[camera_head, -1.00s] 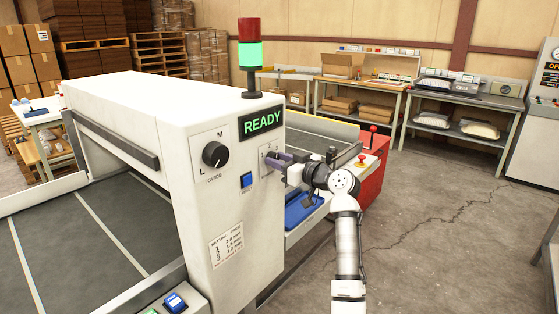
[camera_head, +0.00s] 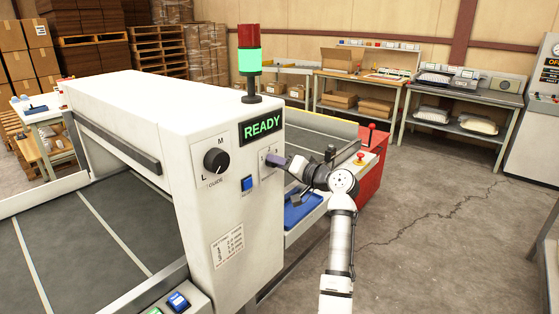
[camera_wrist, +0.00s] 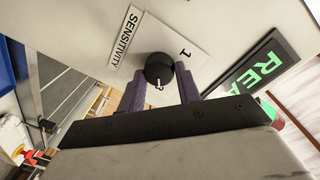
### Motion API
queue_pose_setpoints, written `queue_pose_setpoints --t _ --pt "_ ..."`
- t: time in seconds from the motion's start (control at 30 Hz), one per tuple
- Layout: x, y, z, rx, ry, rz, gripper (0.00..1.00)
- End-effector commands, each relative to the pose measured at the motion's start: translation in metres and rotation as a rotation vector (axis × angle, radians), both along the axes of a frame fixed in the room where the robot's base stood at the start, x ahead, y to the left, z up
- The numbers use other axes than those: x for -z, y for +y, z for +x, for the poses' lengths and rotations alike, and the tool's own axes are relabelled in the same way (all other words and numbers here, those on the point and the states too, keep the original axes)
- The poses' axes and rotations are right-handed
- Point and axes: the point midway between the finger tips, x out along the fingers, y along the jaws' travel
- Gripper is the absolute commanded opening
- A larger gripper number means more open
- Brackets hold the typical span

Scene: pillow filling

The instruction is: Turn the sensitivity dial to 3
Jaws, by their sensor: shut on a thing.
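The sensitivity dial (camera_wrist: 159,69) is a round black knob on a white plate in the wrist view. The word SENSITIVITY (camera_wrist: 123,37) is printed on one side of it and a 1 on the other. My gripper (camera_wrist: 161,78) is shut on the dial, with one purple finger on either side. In the head view, my gripper (camera_head: 277,162) reaches the small plate on the machine's front face and hides the dial.
The white machine (camera_head: 205,118) bears a lit READY display (camera_head: 262,126), a black GUIDE dial (camera_head: 216,160) and a blue button (camera_head: 247,184) left of my gripper. A blue tray (camera_head: 302,210) lies below my arm. A red cabinet (camera_head: 371,170) stands to the right.

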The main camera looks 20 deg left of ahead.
Motion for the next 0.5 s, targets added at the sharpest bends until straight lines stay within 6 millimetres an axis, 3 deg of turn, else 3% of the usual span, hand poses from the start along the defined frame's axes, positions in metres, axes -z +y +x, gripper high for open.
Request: queue_pose_setpoints --t 0.5 --pt "-0.0012 -0.0012 0.0010 0.004 0.071 0.029 0.10"
